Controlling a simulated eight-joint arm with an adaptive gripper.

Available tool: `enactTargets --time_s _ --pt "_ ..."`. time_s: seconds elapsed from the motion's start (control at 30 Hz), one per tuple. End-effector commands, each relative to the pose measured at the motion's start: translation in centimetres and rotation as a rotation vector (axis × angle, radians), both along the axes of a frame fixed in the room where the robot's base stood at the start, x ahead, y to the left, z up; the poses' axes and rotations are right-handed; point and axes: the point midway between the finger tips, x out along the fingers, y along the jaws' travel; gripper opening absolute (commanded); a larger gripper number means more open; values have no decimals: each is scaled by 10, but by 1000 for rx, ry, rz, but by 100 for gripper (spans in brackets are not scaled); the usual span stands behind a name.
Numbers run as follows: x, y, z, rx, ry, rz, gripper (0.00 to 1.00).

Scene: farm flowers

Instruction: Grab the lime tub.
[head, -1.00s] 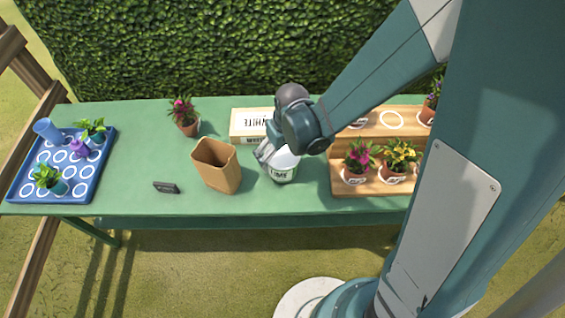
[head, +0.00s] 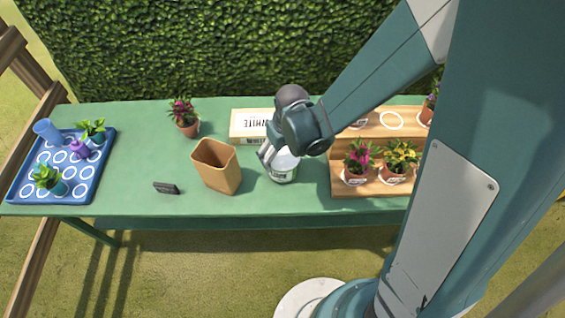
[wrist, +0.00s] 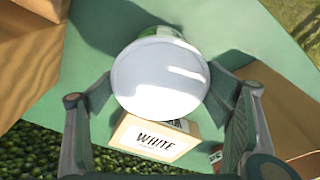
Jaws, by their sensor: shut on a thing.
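The lime tub (head: 284,168) is a white tub with a pale lid and a printed label, upright near the middle of the green table. In the wrist view its round white lid (wrist: 160,78) fills the space between the fingers. My gripper (head: 270,158) is shut on the tub, with one finger on each side of it. The wrist view also shows my gripper (wrist: 160,105) around the tub. The far finger is hidden behind my wrist in the head view. I cannot tell whether the tub's base touches the table.
A brown open bin (head: 217,180) stands left of the tub. A box marked WHITE (head: 250,124) lies behind it. A stepped wooden stand (head: 350,190) with potted flowers is at right. A blue tray (head: 103,165) is far left.

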Motion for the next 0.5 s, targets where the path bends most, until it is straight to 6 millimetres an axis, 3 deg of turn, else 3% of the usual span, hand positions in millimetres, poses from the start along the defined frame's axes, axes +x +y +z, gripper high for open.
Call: enactTargets --time_s 0.5 --pt "0 0 5 1 0 0 38"
